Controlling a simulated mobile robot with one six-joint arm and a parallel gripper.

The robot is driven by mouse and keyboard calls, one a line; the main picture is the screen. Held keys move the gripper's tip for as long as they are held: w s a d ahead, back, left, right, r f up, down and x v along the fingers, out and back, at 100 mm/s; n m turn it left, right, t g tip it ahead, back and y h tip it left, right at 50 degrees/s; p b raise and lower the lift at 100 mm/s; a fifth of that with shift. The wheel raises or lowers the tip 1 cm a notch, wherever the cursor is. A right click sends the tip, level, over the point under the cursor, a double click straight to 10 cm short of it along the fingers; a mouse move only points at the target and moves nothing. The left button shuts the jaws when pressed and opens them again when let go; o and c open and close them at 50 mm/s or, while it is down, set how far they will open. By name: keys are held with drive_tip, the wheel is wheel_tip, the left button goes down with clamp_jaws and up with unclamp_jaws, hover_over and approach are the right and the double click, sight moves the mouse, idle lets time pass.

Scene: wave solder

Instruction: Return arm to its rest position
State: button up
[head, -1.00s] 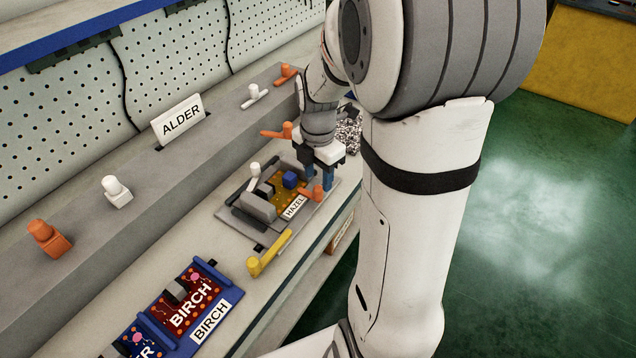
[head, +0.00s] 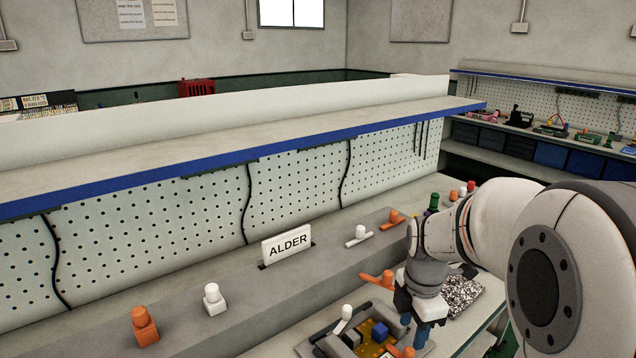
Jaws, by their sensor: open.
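My gripper (head: 418,326), with blue fingers, hangs low at the right of the lower middle of the head view. Its fingers are apart and nothing shows between them. It is just behind and right of an orange clamp handle (head: 402,352) on a grey fixture (head: 312,347); I cannot tell whether they touch. The fixture holds an amber board with a blue block (head: 380,332), and a white-tipped clamp handle (head: 345,318) stands at its back. The picture's bottom edge cuts off the fixture's front. My arm bends in from the right.
A grey ledge (head: 238,308) runs behind the fixture, bearing an ALDER sign (head: 287,245) and white and orange clamps. A blue-edged shelf (head: 250,150) overhangs a pegboard. A speckled heap (head: 462,294) lies right of my gripper. The air above the fixture is open.

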drive_tip(key=s+a+r+m+t+p, duration=0.1)
drive_tip(key=s+a+r+m, duration=0.2)
drive_tip(key=s+m, duration=0.3)
drive_tip(key=s+a+r+m+t+p, duration=0.1)
drive_tip(key=s+a+r+m, duration=0.2)
drive_tip(key=m, duration=1)
drive_tip(key=shift+s+r+m+p, duration=0.3)
drive_tip(key=shift+s+r+m, duration=0.1)
drive_tip(key=shift+s, duration=1.25)
drive_tip(key=shift+c, duration=0.7)
drive_tip(key=shift+a, duration=0.15)
